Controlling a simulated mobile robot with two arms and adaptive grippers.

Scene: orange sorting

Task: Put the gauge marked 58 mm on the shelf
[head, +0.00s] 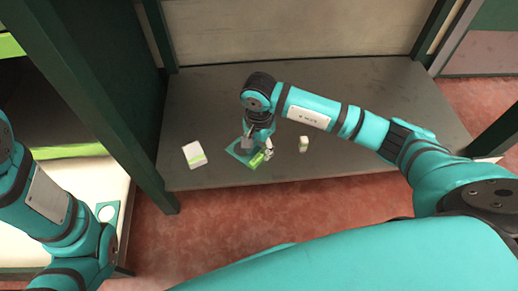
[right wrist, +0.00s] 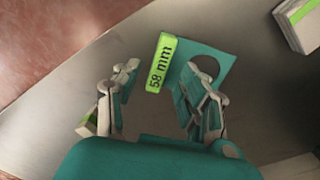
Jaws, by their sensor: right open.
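The gauge marked 58 mm is a teal plate with a round hole and a raised green label (right wrist: 161,62). It lies on the grey shelf (head: 350,85), near the front edge; its plate (head: 238,149) shows in the head view partly behind my right gripper (head: 257,147). In the right wrist view my right gripper (right wrist: 160,78) is open, its two fingers apart on either side of the label's near end. I cannot tell whether a finger touches the gauge. My left arm is at the left edge of the head view; its gripper is out of view.
A white box with a green stripe (head: 194,154) lies left of the gauge. A small white and green item (head: 303,144) stands to the right. A dark green post rises at the shelf's left. Another teal plate with a round hole (head: 106,214) shows on the pale surface at left.

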